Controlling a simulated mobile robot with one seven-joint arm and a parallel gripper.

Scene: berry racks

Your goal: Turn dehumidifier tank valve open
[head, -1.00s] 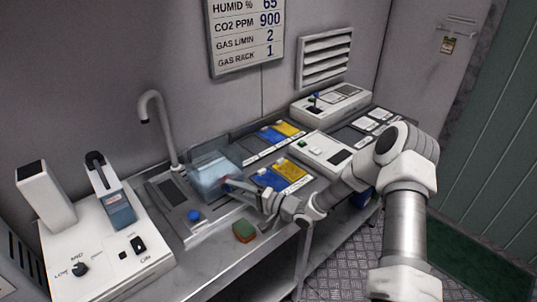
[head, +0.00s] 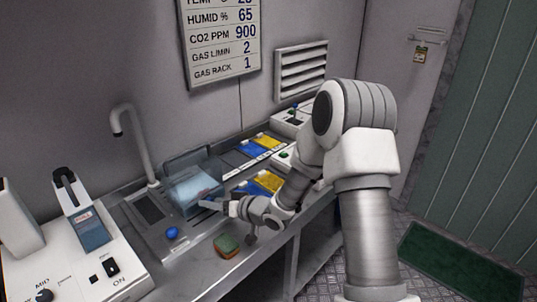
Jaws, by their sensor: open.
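A clear, bluish open-topped tank (head: 193,190) stands on the metal counter beside the sink. My gripper (head: 212,204) is at the tank's front right side, its fingers open and pointing left toward the tank wall. Whether the fingers touch the tank I cannot tell. A valve handle on the tank is not clearly visible; the gripper may cover it. A round blue knob (head: 172,233) sits on the panel in front of the sink, left of the gripper.
A green and brown sponge (head: 226,245) lies near the counter's front edge, below my gripper. A grey faucet (head: 140,145) rises behind the sink. A white machine (head: 85,265) with a switch stands at left. Blue and yellow pads (head: 268,181) lie right of the tank.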

